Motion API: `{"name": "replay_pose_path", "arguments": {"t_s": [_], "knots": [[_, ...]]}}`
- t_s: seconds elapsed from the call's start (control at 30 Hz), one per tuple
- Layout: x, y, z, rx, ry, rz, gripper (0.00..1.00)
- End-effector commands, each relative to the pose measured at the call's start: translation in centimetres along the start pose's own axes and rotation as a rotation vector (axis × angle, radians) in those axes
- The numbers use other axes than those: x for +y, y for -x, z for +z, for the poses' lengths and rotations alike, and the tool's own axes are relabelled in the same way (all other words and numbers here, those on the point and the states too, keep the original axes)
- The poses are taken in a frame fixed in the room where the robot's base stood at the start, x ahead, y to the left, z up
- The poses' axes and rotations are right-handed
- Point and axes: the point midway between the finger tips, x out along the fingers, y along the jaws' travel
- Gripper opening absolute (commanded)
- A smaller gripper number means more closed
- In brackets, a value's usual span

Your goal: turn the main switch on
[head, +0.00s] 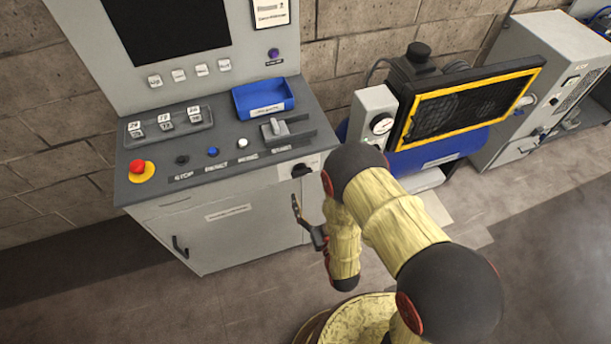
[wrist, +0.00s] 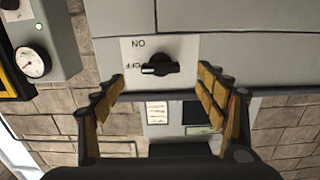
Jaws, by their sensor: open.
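The main switch is a black rotary knob (head: 301,170) on a white plate at the right end of the console's front face. In the wrist view the knob (wrist: 162,68) lies sideways, its white mark toward the OFF label; the ON label is above it, and the lettering appears upside down. My gripper (head: 307,222) is in front of the cabinet, below the knob in the head view. In the wrist view its yellow-padded fingers (wrist: 160,82) are spread on both sides of the knob, apart from it. Nothing is between them.
The grey console (head: 130,190) carries a red stop button (head: 138,167), small buttons, a lever (head: 274,128) and a blue tray (head: 263,98). A blue compressor (head: 440,150) with a yellow-framed grille and gauge stands close on the right. Floor in front is clear.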

Motion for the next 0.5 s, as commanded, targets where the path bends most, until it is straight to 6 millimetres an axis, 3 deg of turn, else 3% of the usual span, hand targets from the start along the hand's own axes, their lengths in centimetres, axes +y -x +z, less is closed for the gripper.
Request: {"name": "replay_pose_path", "arguments": {"t_s": [0.17,0.5], "knots": [[0.0,-0.9,-0.9,0.035,-0.001,0.000,0.73],[0.0,-5.9,-1.0,0.032,-0.001,0.000,0.73]]}}
